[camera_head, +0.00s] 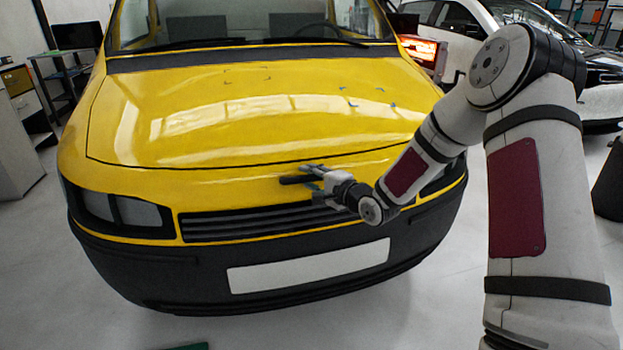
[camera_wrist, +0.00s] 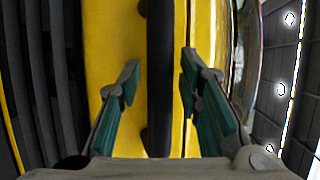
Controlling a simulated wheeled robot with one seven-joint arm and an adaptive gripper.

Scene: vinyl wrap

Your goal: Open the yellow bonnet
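The yellow bonnet (camera_head: 240,110) of a yellow van lies closed on the van's front in the head view, with a thin dark seam along its front edge. My gripper (camera_head: 308,176) is at the van's front, just above the black grille and near this edge. In the wrist view my gripper (camera_wrist: 160,65) is open, with one green-padded finger on each side of a black bar-like handle (camera_wrist: 159,28). I see yellow gaps between the bar and both fingers. The handle's dark end (camera_head: 293,180) shows left of the fingers in the head view.
The black slatted grille (camera_head: 250,222) and the dark bumper with a blank white plate (camera_head: 308,266) are below my gripper. The windscreen (camera_head: 240,22) is behind the bonnet. Other cars stand at the back right, and a cabinet (camera_head: 15,150) stands on the left.

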